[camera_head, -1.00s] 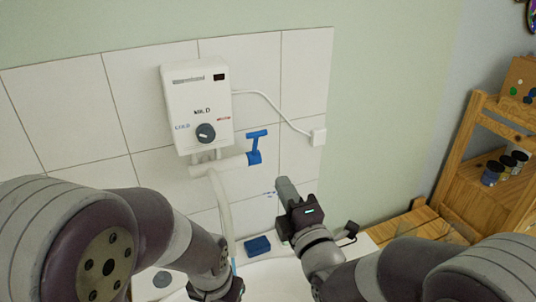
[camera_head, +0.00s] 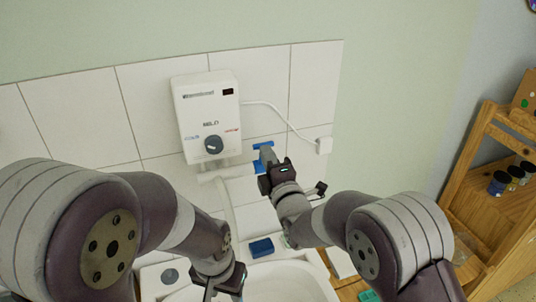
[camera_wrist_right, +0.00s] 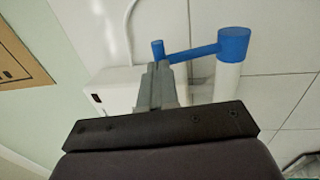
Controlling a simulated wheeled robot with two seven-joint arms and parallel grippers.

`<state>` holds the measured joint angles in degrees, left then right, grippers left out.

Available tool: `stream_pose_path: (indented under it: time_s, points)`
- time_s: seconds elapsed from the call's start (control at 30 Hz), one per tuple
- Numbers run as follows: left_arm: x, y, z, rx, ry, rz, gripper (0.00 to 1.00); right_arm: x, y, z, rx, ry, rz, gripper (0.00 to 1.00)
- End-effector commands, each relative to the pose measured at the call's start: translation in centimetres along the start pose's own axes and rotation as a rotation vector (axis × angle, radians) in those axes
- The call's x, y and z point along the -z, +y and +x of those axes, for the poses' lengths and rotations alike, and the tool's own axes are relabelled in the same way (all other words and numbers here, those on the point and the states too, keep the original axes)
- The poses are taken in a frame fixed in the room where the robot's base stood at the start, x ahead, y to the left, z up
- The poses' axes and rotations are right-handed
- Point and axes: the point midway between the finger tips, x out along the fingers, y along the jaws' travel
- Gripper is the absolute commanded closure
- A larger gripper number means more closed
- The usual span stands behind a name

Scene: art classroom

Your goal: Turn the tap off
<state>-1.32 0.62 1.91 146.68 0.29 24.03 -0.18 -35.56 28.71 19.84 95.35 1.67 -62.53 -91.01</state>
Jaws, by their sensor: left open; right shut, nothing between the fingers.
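The tap is a white pipe on the tiled wall under a white water heater (camera_head: 206,112), with a curved white spout (camera_head: 228,207) hanging toward the basin. Its blue lever handle (camera_head: 262,146) is partly hidden behind my right gripper (camera_head: 267,156). In the right wrist view the blue handle (camera_wrist_right: 195,52) runs sideways, from a thick hub on the white pipe to a small knob on the left. My right gripper's fingertips (camera_wrist_right: 157,70) are closed together, empty, just by the knob; contact cannot be told. My left gripper (camera_head: 218,285) is low over the basin's left side, its fingers partly cut off.
A white basin (camera_head: 290,280) lies below, with a blue block (camera_head: 261,247) on its back rim. A white cable runs from the heater to a wall socket (camera_head: 325,146). A wooden shelf (camera_head: 470,150) with paint jars stands at the right.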

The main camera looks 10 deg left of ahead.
Motion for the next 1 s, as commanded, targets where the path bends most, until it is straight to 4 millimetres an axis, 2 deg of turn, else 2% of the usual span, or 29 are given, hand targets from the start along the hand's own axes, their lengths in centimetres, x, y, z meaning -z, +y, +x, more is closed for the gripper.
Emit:
stream_pose_path:
  time_s: [0.13, 0.33, 0.37, 0.43, 0.5, 1.0]
  points:
    - [0.1, 0.0, -0.6, 0.0, 0.0, 0.0, 0.57, 0.0, 0.6, 0.3, 0.02, 0.0, 0.0, 1.0]
    - [0.5, 0.0, -3.7, 0.0, 0.001, 0.0, 0.57, 0.0, 2.0, 2.3, 0.204, -0.001, 0.001, 1.0]
    - [0.5, 0.0, -3.7, 0.0, 0.001, 0.0, 0.57, 0.0, 1.8, 2.6, 0.226, -0.001, 0.001, 1.0]
    - [0.3, 0.0, -2.4, 0.0, 0.001, 0.0, 0.57, 0.0, 1.0, 3.2, 0.252, -0.001, 0.001, 1.0]
    - [0.2, 0.0, -1.7, 0.0, 0.0, 0.0, 0.57, 0.0, 1.0, 3.7, 0.252, -0.001, 0.001, 1.0]
    - [0.2, 0.0, -1.8, 0.0, 0.0, 0.0, 0.57, -0.3, 1.6, 3.9, 0.25, -0.001, 0.0, 1.0]
